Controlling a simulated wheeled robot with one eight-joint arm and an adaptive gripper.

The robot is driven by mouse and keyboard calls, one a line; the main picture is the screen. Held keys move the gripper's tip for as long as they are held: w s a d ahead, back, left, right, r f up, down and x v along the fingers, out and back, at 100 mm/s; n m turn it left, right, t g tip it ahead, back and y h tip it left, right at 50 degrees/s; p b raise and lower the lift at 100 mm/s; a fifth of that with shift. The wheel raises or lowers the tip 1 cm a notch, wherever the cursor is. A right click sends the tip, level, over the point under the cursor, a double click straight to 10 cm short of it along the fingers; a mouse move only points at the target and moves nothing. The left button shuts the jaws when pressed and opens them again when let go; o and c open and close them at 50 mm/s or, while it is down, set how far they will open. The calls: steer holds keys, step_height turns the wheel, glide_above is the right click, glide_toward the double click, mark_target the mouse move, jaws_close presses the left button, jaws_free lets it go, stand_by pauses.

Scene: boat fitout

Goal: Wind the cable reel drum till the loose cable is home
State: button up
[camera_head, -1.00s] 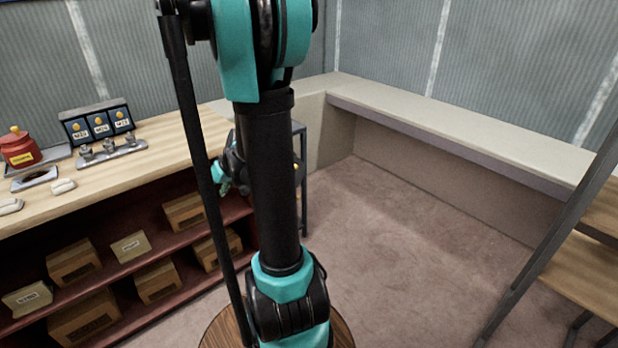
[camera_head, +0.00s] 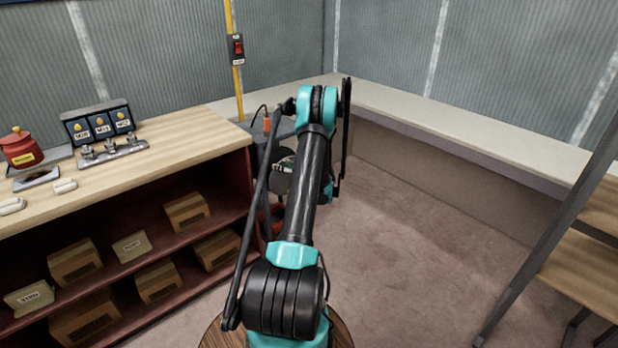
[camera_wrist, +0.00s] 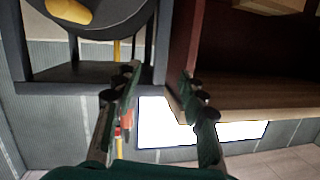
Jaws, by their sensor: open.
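In the wrist view, part of the cable reel drum (camera_wrist: 115,22) shows as a dark grey disc at the top left, with a yellow handle (camera_wrist: 70,12) on its face. It sits in a dark frame (camera_wrist: 160,45). My gripper (camera_wrist: 160,76) is open and empty, its two fingers apart and below the drum in the picture. In the head view, the dark reel stand (camera_head: 262,155) is beyond the counter's end, mostly hidden behind my arm. A thin dark cable with an orange piece (camera_head: 267,123) shows at its top. My gripper cannot be made out there.
The wooden counter (camera_head: 185,140) with shelves of boxes stands left, close to the reel. A yellow pole (camera_head: 233,60) carries a red switch. A pale bench (camera_head: 450,125) runs behind.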

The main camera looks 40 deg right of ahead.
steer(key=s+d+f+t+h, duration=0.1)
steer(key=s+d+f, duration=0.25)
steer(key=d, duration=0.25)
steer(key=s+d+f+t+h, duration=0.2)
steer(key=d+f, duration=0.2)
steer(key=d, duration=0.1)
steer(key=shift+m, duration=0.3)
steer(key=shift+w+a+r, duration=0.1)
steer(key=shift+w+a, duration=0.05)
steer(key=shift+w, duration=1.9)
steer(key=shift+w+a+f, duration=0.1)
steer(key=shift+w+a, duration=0.05)
steer(key=shift+w, duration=1.95)
steer(key=shift+w+a+r, duration=0.1)
steer(key=shift+w+a, duration=0.05)
steer(key=shift+w, duration=1.9)
steer(key=shift+c, duration=0.3)
